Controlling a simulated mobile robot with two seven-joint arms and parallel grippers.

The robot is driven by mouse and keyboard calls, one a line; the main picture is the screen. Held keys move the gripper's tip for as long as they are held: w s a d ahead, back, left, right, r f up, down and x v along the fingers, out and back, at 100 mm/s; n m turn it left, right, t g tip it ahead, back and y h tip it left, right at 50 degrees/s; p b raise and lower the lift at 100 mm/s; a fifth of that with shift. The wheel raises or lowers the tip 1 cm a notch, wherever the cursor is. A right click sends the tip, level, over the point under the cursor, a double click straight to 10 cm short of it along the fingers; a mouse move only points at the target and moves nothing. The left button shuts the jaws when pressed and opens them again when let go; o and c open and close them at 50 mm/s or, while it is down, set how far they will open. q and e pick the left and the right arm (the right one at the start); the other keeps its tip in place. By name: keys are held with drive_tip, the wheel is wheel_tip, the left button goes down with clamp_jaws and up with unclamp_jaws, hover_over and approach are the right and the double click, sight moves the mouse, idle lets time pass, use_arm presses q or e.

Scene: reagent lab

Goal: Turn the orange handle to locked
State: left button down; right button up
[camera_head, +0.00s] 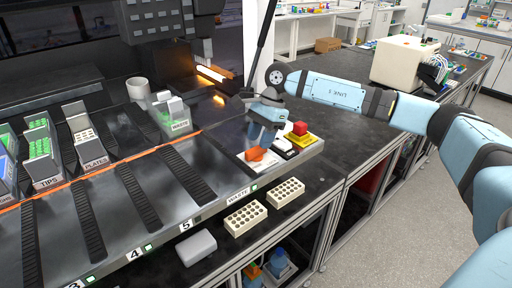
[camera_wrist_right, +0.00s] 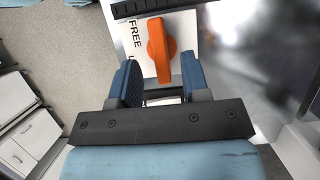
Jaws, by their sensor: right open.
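The orange handle (camera_head: 257,154) sits on a white plate at the right end of the grey bench. In the right wrist view the orange handle (camera_wrist_right: 161,48) runs nearly along the picture's vertical, on a white plate (camera_wrist_right: 132,18) lettered FREE on its left side; a second word is mostly hidden. My right gripper (camera_head: 266,136) is just above the handle. In the right wrist view the right gripper (camera_wrist_right: 157,72) is open, its blue fingers apart with the handle's lower end lying in line with the gap. Contact cannot be told. My left gripper does not show.
A red button on a yellow base (camera_head: 300,132) stands just right of the handle.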

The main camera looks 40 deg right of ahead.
sight(256, 147)
drive_tip(key=shift+x, duration=1.75)
drive_tip(key=c, duration=0.6)
